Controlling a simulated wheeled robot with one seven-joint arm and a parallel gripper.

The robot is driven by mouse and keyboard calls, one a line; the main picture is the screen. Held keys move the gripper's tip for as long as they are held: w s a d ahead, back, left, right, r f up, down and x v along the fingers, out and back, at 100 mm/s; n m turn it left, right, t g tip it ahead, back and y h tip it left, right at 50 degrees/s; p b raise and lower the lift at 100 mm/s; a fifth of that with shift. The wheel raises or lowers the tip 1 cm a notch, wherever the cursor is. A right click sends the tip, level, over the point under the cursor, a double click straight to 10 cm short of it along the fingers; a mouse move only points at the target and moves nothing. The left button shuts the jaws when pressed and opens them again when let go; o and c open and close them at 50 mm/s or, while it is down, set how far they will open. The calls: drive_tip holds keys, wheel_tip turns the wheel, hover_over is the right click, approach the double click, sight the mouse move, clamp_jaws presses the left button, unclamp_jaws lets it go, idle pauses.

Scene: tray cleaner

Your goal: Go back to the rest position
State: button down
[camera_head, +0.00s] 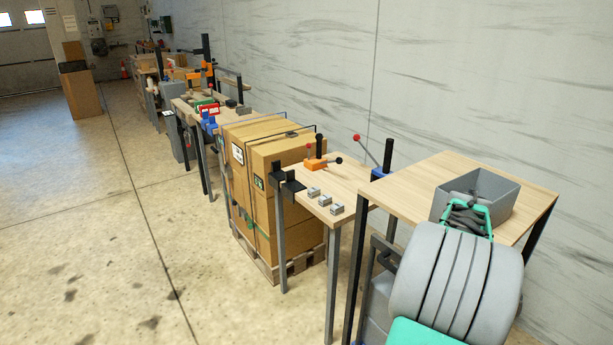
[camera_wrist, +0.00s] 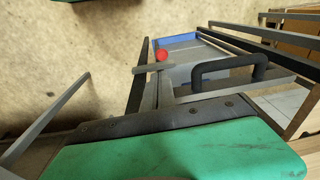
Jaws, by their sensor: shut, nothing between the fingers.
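My arm reaches from the bottom right of the head view toward a grey open tray (camera_head: 507,207) on the right wooden table. My gripper (camera_head: 474,197), with green and dark parts, is over or in front of the tray and overlaps it in the picture. It is shut and holds nothing. I cannot tell whether it touches the tray. Its fingertips are small and partly hidden by my arm.
The tray stands on the right table (camera_head: 408,192). A lower table (camera_head: 343,182) to its left holds small metal blocks (camera_head: 325,200) and an orange lever device (camera_head: 316,164). Stacked cartons (camera_head: 285,160) stand beyond. The floor at left is open. A wall is behind.

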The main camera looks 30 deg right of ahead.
drive_tip(key=s+a+f+n+y, duration=0.1)
drive_tip(key=s+a+f+n, duration=0.15)
drive_tip(key=a, duration=0.35)
drive_tip(key=s+a+f+n+y, duration=0.1)
drive_tip(key=s+a+f+n, duration=0.15)
drive_tip(key=a, duration=0.25)
drive_tip(key=w+a+r+n+t+p, duration=0.1)
drive_tip(key=a+r, duration=0.4)
drive_tip(key=a, duration=0.5)
drive_tip(key=w+a+r+n+p, duration=0.3)
drive_tip(key=w+a+r+n, duration=0.2)
drive_tip(key=a, duration=0.6)
drive_tip(key=w+a+r+n+t+h+p, duration=0.1)
drive_tip(key=w+a+r+n, duration=0.3)
drive_tip(key=a, duration=0.7)
drive_tip(key=shift+w+r+n+t+p, duration=0.3)
drive_tip(key=shift+r+n+p, duration=0.4)
drive_tip(key=shift+r+p, duration=0.15)
